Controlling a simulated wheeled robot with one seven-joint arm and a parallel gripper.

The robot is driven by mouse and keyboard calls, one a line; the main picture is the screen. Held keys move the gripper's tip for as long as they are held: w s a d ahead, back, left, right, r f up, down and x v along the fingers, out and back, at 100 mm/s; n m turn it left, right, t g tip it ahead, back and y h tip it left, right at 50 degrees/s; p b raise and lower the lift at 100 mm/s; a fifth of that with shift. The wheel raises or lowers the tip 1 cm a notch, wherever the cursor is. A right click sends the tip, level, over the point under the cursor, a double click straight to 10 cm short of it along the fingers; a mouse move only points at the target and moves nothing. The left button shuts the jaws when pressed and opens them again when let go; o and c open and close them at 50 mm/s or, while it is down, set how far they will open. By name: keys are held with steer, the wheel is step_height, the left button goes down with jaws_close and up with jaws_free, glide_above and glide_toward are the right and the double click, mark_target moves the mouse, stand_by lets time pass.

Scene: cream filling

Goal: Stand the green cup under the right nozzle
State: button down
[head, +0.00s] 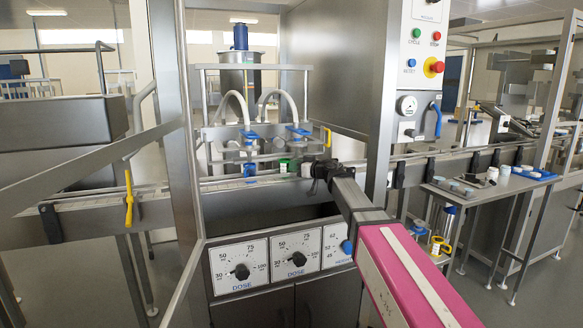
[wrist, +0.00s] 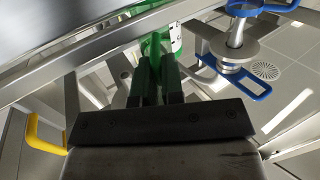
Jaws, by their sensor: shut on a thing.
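My gripper (head: 303,168) is shut on the green cup (head: 284,165), at the conveyor rail in front of the filling machine. In the wrist view the two dark fingers (wrist: 158,70) close on the green cup (wrist: 154,45), which carries a white label; the fingers hide part of it. The right nozzle (head: 298,141) has blue clamps and hangs close by, above and slightly right of the cup in the head view. A nozzle with blue handles (wrist: 236,45) shows right of the cup in the wrist view. I cannot tell whether the cup's base touches anything.
A blue item (head: 250,170) stands below the left nozzle (head: 250,136). A steel guard rail (wrist: 90,55) crosses close by in the wrist view. Yellow handles (head: 327,136) sit on the frame. A side table (head: 460,190) with small containers stands at right.

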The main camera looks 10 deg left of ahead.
steer(key=shift+w+d, duration=0.45)
steer(key=shift+d, duration=0.3)
steer(key=shift+w+d, duration=0.5)
steer(key=shift+d, duration=0.25)
steer(key=shift+w+d, duration=0.45)
steer(key=shift+d, duration=0.3)
steer(key=shift+d+f, duration=0.1)
steer(key=shift+f, duration=0.1)
steer(key=c, duration=1.2)
jaws_free()
steer(key=shift+o, duration=0.2)
steer(key=shift+d, duration=0.1)
steer(key=v, duration=1)
steer(key=shift+s+d, duration=0.2)
steer(key=shift+d, duration=0.1)
